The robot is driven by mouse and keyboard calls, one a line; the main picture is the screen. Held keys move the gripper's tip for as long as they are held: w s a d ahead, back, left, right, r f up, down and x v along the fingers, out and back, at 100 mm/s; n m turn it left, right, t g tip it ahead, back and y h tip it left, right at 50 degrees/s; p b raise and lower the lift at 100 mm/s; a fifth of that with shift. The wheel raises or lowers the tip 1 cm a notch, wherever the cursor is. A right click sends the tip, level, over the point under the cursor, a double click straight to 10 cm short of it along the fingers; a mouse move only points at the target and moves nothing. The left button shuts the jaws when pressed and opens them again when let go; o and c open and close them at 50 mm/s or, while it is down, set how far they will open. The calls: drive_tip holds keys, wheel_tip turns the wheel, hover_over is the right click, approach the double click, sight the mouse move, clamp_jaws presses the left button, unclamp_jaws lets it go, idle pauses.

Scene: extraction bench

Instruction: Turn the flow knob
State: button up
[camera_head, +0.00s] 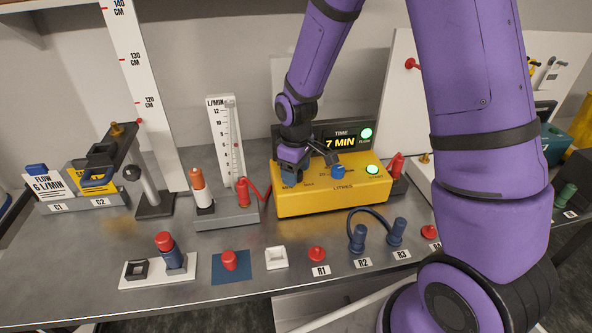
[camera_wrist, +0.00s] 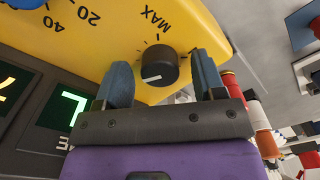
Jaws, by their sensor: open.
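The yellow unit (camera_head: 333,200) stands on the bench, with a blue knob (camera_head: 337,172) on its top. In the wrist view a small black knob (camera_wrist: 158,65) sits on the yellow face by the printed word MAX. Its white pointer mark is turned to the left, away from MAX. My gripper (camera_wrist: 162,60) is open, with one blue finger on each side of the black knob and a narrow gap showing at each side. In the head view my gripper (camera_head: 292,172) is at the unit's left end and hides this knob.
A flow gauge (camera_head: 226,140) marked L/MIN stands left of the unit. A black display (camera_head: 345,142) reading 7 MIN is behind it. Blue pegs (camera_head: 358,238) joined by a hose stand in front. Cards (camera_head: 45,183), one reading FLOW 6 L/MIN, stand at the left.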

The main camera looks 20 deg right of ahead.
drive_tip(key=shift+r, duration=0.1)
wheel_tip(320, 180, up, 11)
idle(0.5)
idle(0.3)
drive_tip(key=s+d+r+m+t, duration=0.3)
drive_tip(key=s+d+r+m, duration=0.1)
drive_tip(key=s+r, duration=0.8)
drive_tip(key=s+d+r+m+t, duration=0.1)
drive_tip(key=s+r+m, duration=0.1)
drive_tip(key=s, duration=0.4)
drive_tip(key=s+d+r+m+t, duration=0.1)
drive_tip(key=s+d+r+m, duration=0.1)
drive_tip(key=s+r, duration=0.2)
drive_tip(key=shift+s+r, duration=0.25)
drive_tip(key=shift+s, duration=0.8)
idle(2.7)
